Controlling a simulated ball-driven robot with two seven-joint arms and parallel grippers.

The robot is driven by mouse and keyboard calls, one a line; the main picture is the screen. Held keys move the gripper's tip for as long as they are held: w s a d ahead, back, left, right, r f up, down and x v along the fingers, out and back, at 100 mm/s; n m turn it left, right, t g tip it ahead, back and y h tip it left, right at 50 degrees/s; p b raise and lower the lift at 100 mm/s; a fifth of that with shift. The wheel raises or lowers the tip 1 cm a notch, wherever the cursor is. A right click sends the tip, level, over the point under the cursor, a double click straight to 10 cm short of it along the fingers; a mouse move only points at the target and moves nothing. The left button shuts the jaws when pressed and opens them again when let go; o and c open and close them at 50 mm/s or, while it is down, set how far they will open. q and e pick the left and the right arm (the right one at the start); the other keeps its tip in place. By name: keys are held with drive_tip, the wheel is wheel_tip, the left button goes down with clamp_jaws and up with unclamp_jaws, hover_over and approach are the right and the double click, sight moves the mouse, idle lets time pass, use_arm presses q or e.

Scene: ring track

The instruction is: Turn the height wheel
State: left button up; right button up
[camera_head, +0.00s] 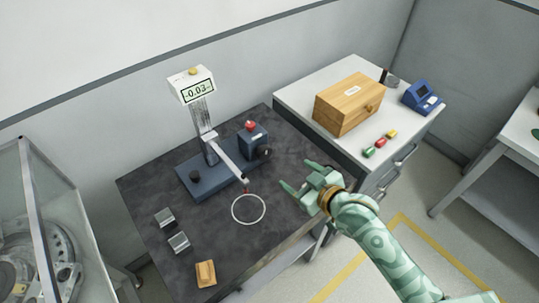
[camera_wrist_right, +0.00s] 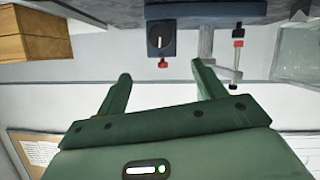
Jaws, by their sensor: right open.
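A dark blue box (camera_head: 252,138) with a red button on top stands at the back right of the dark table. A round black knob (camera_head: 264,153) sits on its side; in the right wrist view this knob (camera_wrist_right: 160,37) has a pale mark and appears upside down. I take it as the height wheel, though a smaller dark knob (camera_head: 195,176) is on the blue base. The measuring stand's display (camera_head: 198,91) reads -0.03. My right gripper (camera_head: 296,176) is open and empty, to the right of the black knob and apart from it. My left gripper is out of view.
The stand's arm (camera_head: 228,160) reaches over the table near a white ring (camera_head: 248,209). Metal blocks (camera_head: 179,242) and a wooden piece (camera_head: 206,273) lie at the front left. A wooden box (camera_head: 348,103) stands on the white cabinet at right.

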sight(266, 154)
drive_tip(key=b+x, duration=0.4)
drive_tip(key=x, duration=1)
drive_tip(key=shift+w+a+f, duration=0.15)
drive_tip(key=shift+a, duration=0.05)
drive_tip(key=shift+w+a+f+b, duration=0.1)
drive_tip(key=shift+w+a+b, duration=0.2)
drive_tip(key=shift+w, duration=0.15)
drive_tip(key=c, duration=1)
